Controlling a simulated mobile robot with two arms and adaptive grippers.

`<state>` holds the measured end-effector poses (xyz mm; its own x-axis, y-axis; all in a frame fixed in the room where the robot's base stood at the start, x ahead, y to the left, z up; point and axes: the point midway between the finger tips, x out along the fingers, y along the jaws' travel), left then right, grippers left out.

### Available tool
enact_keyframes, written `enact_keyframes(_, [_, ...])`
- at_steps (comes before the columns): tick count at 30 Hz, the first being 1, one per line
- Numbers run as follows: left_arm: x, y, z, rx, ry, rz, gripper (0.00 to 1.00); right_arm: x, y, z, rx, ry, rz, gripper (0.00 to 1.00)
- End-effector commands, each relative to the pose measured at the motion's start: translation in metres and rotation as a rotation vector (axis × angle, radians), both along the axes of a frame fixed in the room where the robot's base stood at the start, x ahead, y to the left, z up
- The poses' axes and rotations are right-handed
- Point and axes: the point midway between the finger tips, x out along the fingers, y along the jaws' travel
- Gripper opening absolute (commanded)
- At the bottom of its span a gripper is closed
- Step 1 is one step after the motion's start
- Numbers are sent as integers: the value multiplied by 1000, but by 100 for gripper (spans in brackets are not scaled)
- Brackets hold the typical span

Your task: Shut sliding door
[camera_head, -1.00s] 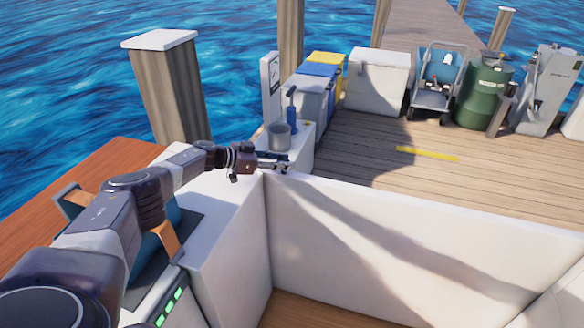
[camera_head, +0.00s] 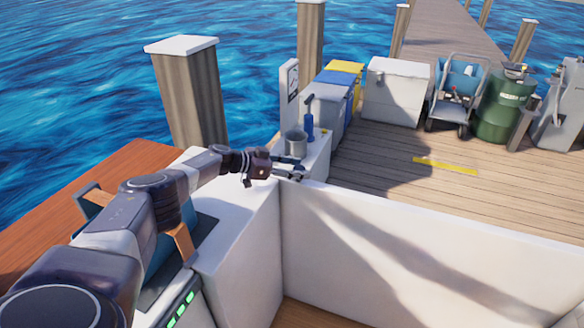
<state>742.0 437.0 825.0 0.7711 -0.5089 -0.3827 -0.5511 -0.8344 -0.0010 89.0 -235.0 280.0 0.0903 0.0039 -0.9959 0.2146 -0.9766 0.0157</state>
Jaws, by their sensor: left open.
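My left gripper (camera_head: 291,170) is open and reaches out over the far corner of the white walls, where the left wall (camera_head: 240,235) meets the long white wall (camera_head: 410,255). I see nothing held in it. A grey metal pot (camera_head: 296,143) stands just beyond the gripper on a white ledge. I cannot make out a sliding door or a handle for certain; the white panels show no clear track. My right gripper is not in view.
A blue pump bottle (camera_head: 309,124) stands beside the pot. On the wooden dock (camera_head: 400,150) are colored bins (camera_head: 343,82), a white box (camera_head: 396,92), a cart (camera_head: 450,100) and a green barrel (camera_head: 506,103). A wooden post (camera_head: 190,100) rises at left. The dock's middle is clear.

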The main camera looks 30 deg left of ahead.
Motion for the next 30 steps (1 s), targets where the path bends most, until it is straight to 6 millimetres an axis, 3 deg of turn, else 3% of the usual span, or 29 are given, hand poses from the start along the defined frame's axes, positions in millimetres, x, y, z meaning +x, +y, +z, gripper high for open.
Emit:
enact_keyframes(8, [-15, 11, 6, 1, 1, 1, 47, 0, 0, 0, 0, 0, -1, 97])
enact_keyframes(21, [-70, 49, 33, 3, 2, 4, 47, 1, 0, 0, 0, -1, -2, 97])
enact_keyframes(30, [-92, 63, 45, 1, 0, 4, 47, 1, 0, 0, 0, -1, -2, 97])
